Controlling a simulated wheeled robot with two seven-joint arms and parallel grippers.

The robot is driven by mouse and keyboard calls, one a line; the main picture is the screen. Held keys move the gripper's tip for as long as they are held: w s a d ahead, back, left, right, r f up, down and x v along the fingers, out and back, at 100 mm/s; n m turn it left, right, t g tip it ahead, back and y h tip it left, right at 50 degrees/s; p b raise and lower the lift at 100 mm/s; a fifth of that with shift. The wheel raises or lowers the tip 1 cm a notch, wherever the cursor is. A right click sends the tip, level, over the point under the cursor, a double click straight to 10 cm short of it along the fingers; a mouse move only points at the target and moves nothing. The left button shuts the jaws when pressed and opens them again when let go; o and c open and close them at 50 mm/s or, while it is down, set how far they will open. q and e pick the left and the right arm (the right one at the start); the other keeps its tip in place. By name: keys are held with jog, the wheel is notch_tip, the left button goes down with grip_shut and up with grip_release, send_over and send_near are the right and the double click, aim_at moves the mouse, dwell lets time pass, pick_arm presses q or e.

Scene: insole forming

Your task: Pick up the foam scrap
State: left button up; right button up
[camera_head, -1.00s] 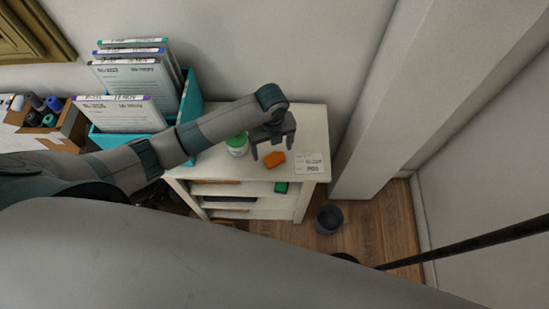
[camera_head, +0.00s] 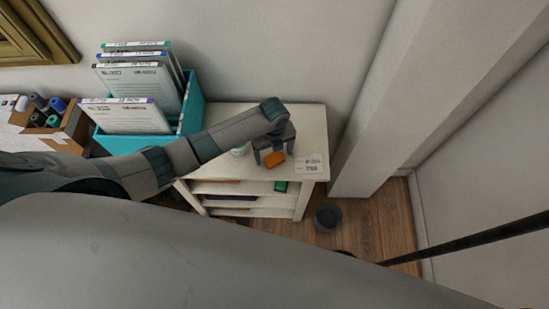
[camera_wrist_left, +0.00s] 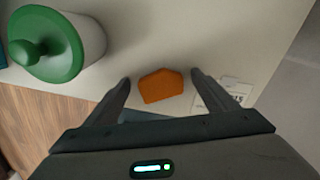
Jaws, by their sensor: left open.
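The foam scrap (camera_head: 275,159) is a small orange piece lying on top of the white shelf unit (camera_head: 312,125). It also shows in the left wrist view (camera_wrist_left: 161,86), ahead of and between the two fingers. My left gripper (camera_head: 274,156) is open and empty, with its fingers pointing down over the scrap in the head view. In the left wrist view my left gripper (camera_wrist_left: 159,84) has a finger on either side of the scrap, with gaps on both sides. Whether the fingertips are level with the scrap I cannot tell. My right gripper is not in view.
A white jar with a green lid (camera_wrist_left: 45,45) stands left of the scrap; my arm partly hides it in the head view. A printed card (camera_head: 309,163) lies to the right. A teal file box (camera_head: 190,105) stands further left. A dark bin (camera_head: 327,217) is on the floor.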

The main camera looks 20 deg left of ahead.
aim_at(276, 156)
pick_arm(q)
jog(key=shift+c, duration=0.6)
jog(key=c, duration=1)
jog(key=shift+r, duration=0.1)
jog(key=shift+r+b, duration=0.3)
jog(key=shift+r, duration=0.15)
jog(key=r+b, duration=0.1)
jog(key=r, duration=0.2)
jog(key=shift+d+b, duration=0.35)
jog(key=s+d+r+b, duration=0.1)
jog(key=d+r+b, duration=0.3)
jog(key=d+r, duration=0.3)
jog(key=shift+s+d, duration=0.2)
jog(key=shift+d, duration=1.8)
